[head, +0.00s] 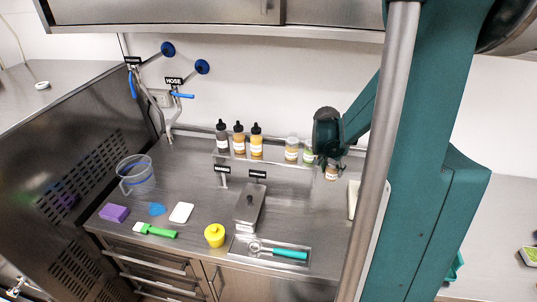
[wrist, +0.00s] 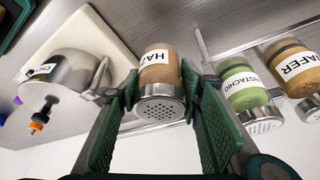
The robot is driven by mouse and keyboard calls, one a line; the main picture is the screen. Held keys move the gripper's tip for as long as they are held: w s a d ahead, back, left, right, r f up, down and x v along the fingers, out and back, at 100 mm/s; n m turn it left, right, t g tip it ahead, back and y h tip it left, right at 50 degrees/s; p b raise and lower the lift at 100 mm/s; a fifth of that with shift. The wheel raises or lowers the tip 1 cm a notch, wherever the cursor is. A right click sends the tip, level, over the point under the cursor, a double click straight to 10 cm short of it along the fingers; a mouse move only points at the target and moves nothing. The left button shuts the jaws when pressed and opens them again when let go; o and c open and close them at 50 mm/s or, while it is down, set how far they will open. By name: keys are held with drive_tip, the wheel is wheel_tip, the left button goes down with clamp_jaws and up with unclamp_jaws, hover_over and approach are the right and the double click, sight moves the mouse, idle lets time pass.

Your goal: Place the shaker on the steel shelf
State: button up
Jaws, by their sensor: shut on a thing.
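The shaker (wrist: 160,72) has a perforated metal cap, brown contents and a white label starting "HA". My gripper (wrist: 158,95) is shut on it, one finger on each side. In the head view the shaker (head: 331,174) shows under my gripper (head: 328,163), just right of the steel shelf's end. The steel shelf (head: 272,162) runs along the back wall and bears several bottles and shakers. Its edge also shows in the wrist view (wrist: 205,48). I cannot tell whether the held shaker touches the counter.
A green pistachio shaker (wrist: 243,86) and a wafer shaker (wrist: 293,68) stand close beside the held one. A white board (wrist: 95,38) and a labelled metal vessel (wrist: 65,72) lie on its other side. Squeeze bottles (head: 239,140) fill the shelf's left part.

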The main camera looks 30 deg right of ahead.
drive_tip(key=w+a+n+t+y, duration=0.1)
drive_tip(key=w+a+n+t, duration=0.1)
drive_tip(key=w+a+n, duration=0.55)
drive_tip(key=w+a+n+t+y, duration=0.1)
drive_tip(key=w+a+n, duration=0.25)
drive_tip(key=a, duration=0.65)
drive_tip(key=shift+w+a+f+n+y+b, duration=0.35)
drive_tip(key=shift+w+a+f+n+b, duration=0.6)
drive_tip(key=shift+w+a, duration=2.55)
drive_tip(key=shift+w+a+f+n+y+b, duration=0.45)
drive_tip(key=shift+w+a+f+b, duration=0.7)
drive_tip(key=shift+a, duration=5.05)
drive_tip(key=shift+w+a+f+n+y+b, duration=0.5)
drive_tip(key=shift+w+a+f+b, duration=1.2)
drive_tip(key=shift+a, duration=3.15)
drive_tip(key=d+r+n+p, duration=0.1)
drive_tip(key=d+r+p, duration=0.2)
drive_tip(key=d, duration=0.8)
drive_tip(key=d+r+n+y+p, duration=0.1)
drive_tip(key=d+r+p, duration=0.3)
drive_tip(key=d+r, duration=0.4)
drive_tip(key=w+d+r+n+p, duration=0.1)
drive_tip(key=d+r+n+p, duration=0.2)
drive_tip(key=d, duration=1.2)
drive_tip(key=shift+d+r+p, duration=0.4)
drive_tip(key=shift+r+p, duration=0.2)
drive_tip(key=shift+r, duration=0.8)
